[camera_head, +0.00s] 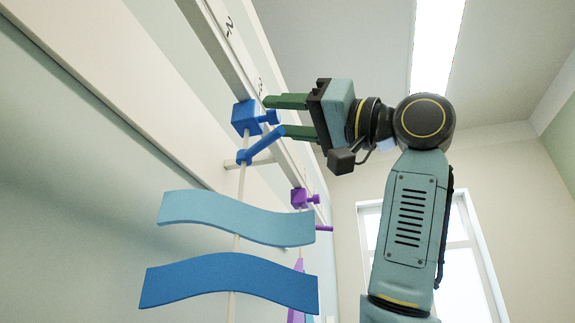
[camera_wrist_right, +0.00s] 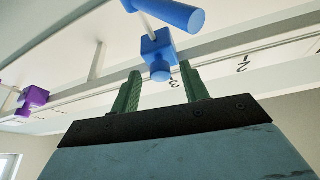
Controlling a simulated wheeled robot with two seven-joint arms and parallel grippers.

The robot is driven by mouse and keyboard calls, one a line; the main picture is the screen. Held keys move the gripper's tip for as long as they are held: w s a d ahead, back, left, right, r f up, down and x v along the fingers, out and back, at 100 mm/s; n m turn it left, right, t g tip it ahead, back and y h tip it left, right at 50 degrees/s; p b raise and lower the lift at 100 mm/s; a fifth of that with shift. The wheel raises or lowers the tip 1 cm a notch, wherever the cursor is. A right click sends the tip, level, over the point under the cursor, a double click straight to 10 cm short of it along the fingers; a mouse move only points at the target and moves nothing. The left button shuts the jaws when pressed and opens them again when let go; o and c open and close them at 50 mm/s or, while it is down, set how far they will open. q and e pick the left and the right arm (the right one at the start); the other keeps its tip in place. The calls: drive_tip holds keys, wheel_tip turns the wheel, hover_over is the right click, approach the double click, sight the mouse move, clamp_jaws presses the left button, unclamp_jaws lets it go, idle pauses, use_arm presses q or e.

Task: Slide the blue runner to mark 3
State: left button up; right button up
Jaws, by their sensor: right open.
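The blue runner (camera_head: 244,118) is a small cube with a round knob, sitting on a pale rail (camera_head: 222,62) overhead. A blue bar hangs just below it. In the right wrist view the runner (camera_wrist_right: 157,46) has its knob between the fingertips of my right gripper (camera_wrist_right: 161,72). My right gripper (camera_head: 280,116) is open, its green fingers on either side of the knob with visible gaps. The mark 3 (camera_wrist_right: 173,83) shows close beside the knob, slightly right; mark 2 (camera_wrist_right: 242,63) is farther right. My left gripper is not in view.
A light blue wavy panel (camera_head: 235,217) and a darker blue one (camera_head: 230,281) hang below the blue runner on a thin rod. A purple runner (camera_head: 300,198) sits farther along the rail. A window (camera_head: 460,260) is behind my right arm.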

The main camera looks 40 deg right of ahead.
drive_tip(key=b+v, duration=0.5)
drive_tip(key=v, duration=0.8)
drive_tip(key=shift+s, duration=0.2)
